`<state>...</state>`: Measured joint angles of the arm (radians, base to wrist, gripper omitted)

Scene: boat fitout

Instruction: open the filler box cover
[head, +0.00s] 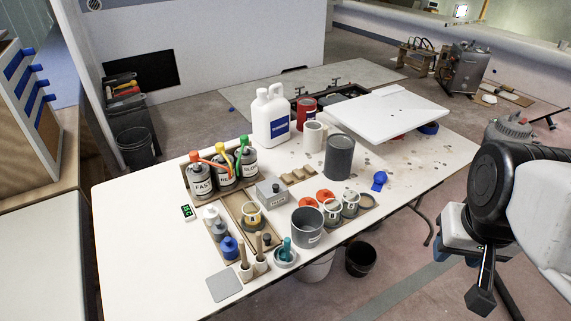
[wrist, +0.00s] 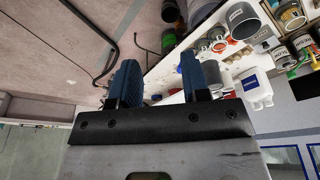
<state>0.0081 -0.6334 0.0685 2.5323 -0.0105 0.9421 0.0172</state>
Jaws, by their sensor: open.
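The filler box (head: 272,192) is a small grey box with a label on its front, near the middle of the white table in the head view. Its grey cover is on top, with a small dark knob, and looks closed. My gripper (wrist: 159,80) shows in the wrist view with two blue fingers spread wide and nothing between them. In the head view my arm hangs at the far right, beyond the table's right edge and well away from the box.
Pump bottles (head: 222,172) stand behind and left of the box. A grey pot (head: 307,227) and small cups (head: 350,204) stand to its front and right. A tall grey can (head: 339,157) and white jug (head: 270,117) stand behind.

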